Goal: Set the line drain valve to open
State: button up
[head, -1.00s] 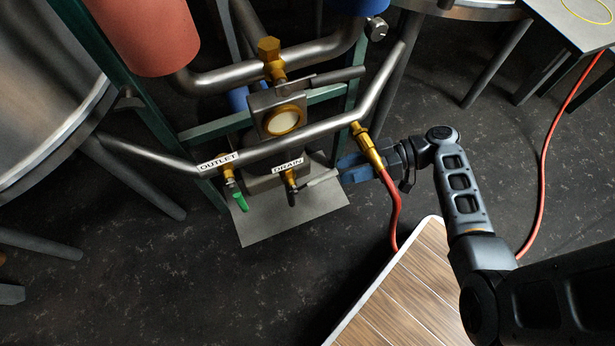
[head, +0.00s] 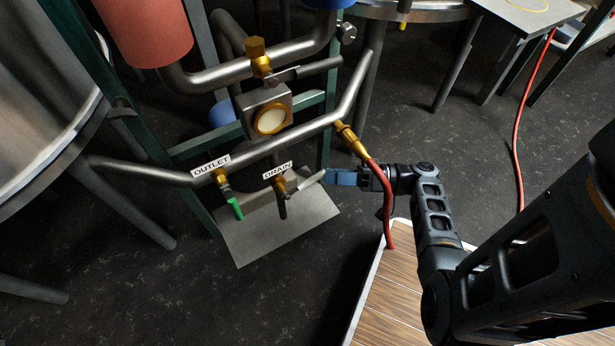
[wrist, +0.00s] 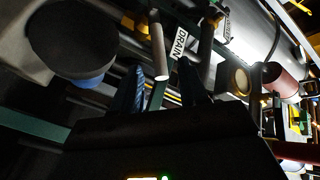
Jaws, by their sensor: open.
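The drain valve (head: 279,186) sits on the lower pipe under a white DRAIN label (head: 277,170). The DRAIN label also shows there (wrist: 180,44), beyond the fingers. A grey rod (wrist: 159,50) shows between the fingers; I cannot tell whether it is the drain handle.
The outlet valve (head: 224,184) with a green handle (head: 236,208) is left of the drain valve. A red hose (head: 386,195) drops from a brass fitting (head: 350,139) close to my arm. A grey plate (head: 275,235) lies below the valves. A wood-topped surface (head: 395,285) stands in front.

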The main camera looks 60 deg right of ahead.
aim_at(306, 185)
jog(key=x, duration=0.6)
jog(key=shift+b, duration=0.4)
grip_shut()
